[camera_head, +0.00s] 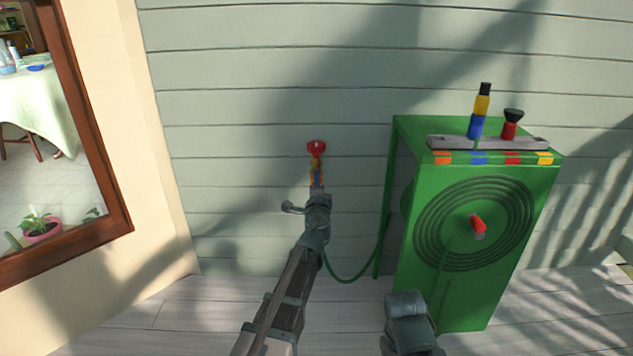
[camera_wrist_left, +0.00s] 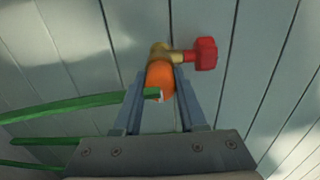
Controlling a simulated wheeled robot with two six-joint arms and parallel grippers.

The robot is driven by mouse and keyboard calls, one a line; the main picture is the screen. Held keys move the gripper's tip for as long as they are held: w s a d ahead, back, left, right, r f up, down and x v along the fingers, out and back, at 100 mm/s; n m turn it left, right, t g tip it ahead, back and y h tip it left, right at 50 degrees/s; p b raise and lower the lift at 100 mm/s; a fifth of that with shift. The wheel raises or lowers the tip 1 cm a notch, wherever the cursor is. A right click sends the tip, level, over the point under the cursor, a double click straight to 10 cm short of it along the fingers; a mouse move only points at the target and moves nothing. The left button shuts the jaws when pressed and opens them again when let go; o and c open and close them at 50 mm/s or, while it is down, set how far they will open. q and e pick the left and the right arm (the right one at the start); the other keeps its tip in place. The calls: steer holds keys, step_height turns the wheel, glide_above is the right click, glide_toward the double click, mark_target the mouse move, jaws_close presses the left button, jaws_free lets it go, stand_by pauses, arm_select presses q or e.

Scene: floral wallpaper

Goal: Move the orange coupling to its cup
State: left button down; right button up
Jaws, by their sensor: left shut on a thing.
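The orange coupling (camera_wrist_left: 160,80) is between the two fingers of my left gripper (camera_wrist_left: 161,92) in the left wrist view, at the end of a green hose. In the head view, my left gripper (camera_head: 317,188) is in front of the wall tap (camera_head: 316,150), which has a red handle. The coupling is against the tap's brass body (camera_wrist_left: 160,50); I cannot tell whether it is attached. An orange patch (camera_head: 442,158) marks the left of the green cabinet's front edge. No orange cup shows clearly on the grey rack (camera_head: 437,142).
The green cabinet (camera_head: 412,295) stands right of the tap, with a hose reel and red knob (camera_head: 478,226). On its rack stand a blue-yellow-black stack (camera_head: 481,108) and a red piece with a black top (camera_head: 510,126). The green hose (camera_head: 352,277) hangs low between tap and cabinet.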

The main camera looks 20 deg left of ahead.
arm_select(q)
steer(key=shift+s+d, duration=0.1)
steer(key=shift+s, duration=0.1)
steer(key=shift+v, duration=2.05)
steer(key=shift+r, duration=0.1)
stand_by(1.1)
step_height(320, 180, up, 33)
steer(key=p, duration=3.3)
steer(key=w+d+r+g+h+p, duration=0.1)
steer(key=d+r+g+h+p, duration=0.15)
steer(key=d+g+p, duration=0.9)
steer(key=w+d+r+g+h+p, duration=0.1)
steer(key=d+r+g+h+p, duration=0.35)
steer(key=d+p, duration=1.25)
step_height(320, 180, down, 8)
steer(key=d+g+y+b, duration=0.1)
steer(key=y+b, duration=0.1)
steer(key=b, duration=0.5)
steer(key=shift+s+d+r, duration=0.15)
steer(key=shift+s+d, duration=0.15)
steer(key=shift+d, duration=0.1)
